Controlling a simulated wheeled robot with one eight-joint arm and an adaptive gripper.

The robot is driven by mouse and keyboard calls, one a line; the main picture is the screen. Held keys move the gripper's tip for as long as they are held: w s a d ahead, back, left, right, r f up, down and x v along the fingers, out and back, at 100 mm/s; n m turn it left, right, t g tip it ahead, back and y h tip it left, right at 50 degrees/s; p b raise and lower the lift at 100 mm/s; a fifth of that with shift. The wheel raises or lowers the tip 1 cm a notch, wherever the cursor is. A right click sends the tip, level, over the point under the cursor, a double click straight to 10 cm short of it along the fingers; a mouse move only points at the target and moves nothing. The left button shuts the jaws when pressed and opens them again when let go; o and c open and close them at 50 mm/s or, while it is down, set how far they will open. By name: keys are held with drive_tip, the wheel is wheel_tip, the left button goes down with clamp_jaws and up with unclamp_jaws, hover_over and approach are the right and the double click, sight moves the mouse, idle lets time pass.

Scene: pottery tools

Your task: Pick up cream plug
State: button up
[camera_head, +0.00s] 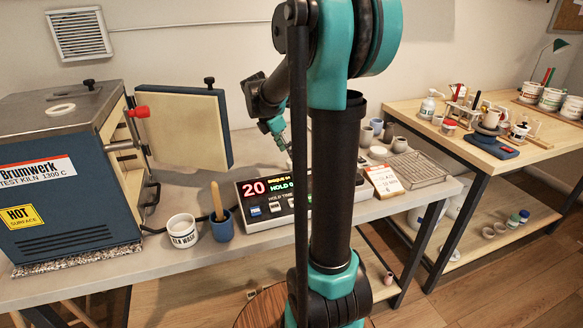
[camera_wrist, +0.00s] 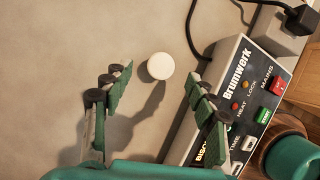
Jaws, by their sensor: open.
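The cream plug (camera_wrist: 160,66) is a small round, pale piece on the grey bench top. My gripper (camera_wrist: 160,90) is open, with green-padded fingers spread on both sides and nothing between the pads. Its height above the bench is hard to tell. In the head view my gripper (camera_head: 284,140) hangs behind the controller, partly hidden by my arm, and I cannot make out the plug there.
The kiln controller (camera_head: 268,200) stands close by; it also shows right of my gripper in the wrist view (camera_wrist: 240,100). A black cable (camera_wrist: 197,30) curves past the plug. The kiln (camera_head: 70,180) with its open door (camera_head: 185,125), a white pot (camera_head: 183,230) and a blue cup (camera_head: 222,227) are leftward.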

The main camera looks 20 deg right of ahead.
sight(292, 167)
drive_tip(key=shift+w+d+f, duration=0.15)
drive_tip(key=shift+d+f, duration=0.05)
drive_tip(key=shift+f, duration=0.05)
drive_tip(key=x, duration=0.5)
drive_tip(key=shift+s+a, duration=0.1)
drive_tip(key=shift+s, duration=0.1)
drive_tip(key=c, duration=1.2)
drive_tip(key=shift+c, duration=0.2)
drive_tip(key=shift+r, duration=0.15)
